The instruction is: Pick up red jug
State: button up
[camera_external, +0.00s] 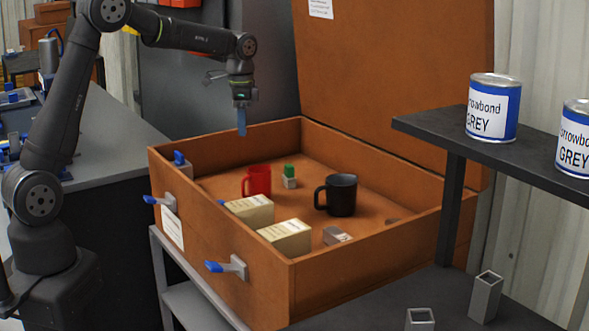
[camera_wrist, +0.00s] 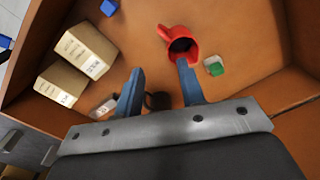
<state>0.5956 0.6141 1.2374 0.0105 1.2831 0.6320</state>
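The red jug (camera_external: 257,181) stands upright inside the open brown crate, toward its left side, with its handle on the left in the external view. In the wrist view the red jug (camera_wrist: 178,42) is beyond my fingertips, near the right finger, with its dark opening showing. My gripper (camera_external: 241,130) is above the crate's back left part, higher than the jug and apart from it. In the wrist view my gripper (camera_wrist: 158,85) has its two blue fingers spread, with nothing held between them.
The crate (camera_external: 235,262) has raised walls and an upright lid (camera_external: 400,80). Inside are a black mug (camera_external: 341,195), two cream boxes (camera_external: 286,238) (camera_external: 250,211), a green-topped block (camera_external: 289,176) and a grey piece (camera_external: 336,236). Paint cans (camera_external: 493,107) stand on the right shelf.

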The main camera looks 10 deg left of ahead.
aim_at(243, 181)
jog(key=shift+n, duration=0.5)
notch_tip(243, 181, down, 18)
jog(key=shift+a+r, duration=0.15)
jog(key=shift+r, duration=0.1)
jog(key=shift+c, duration=0.5)
grip_shut()
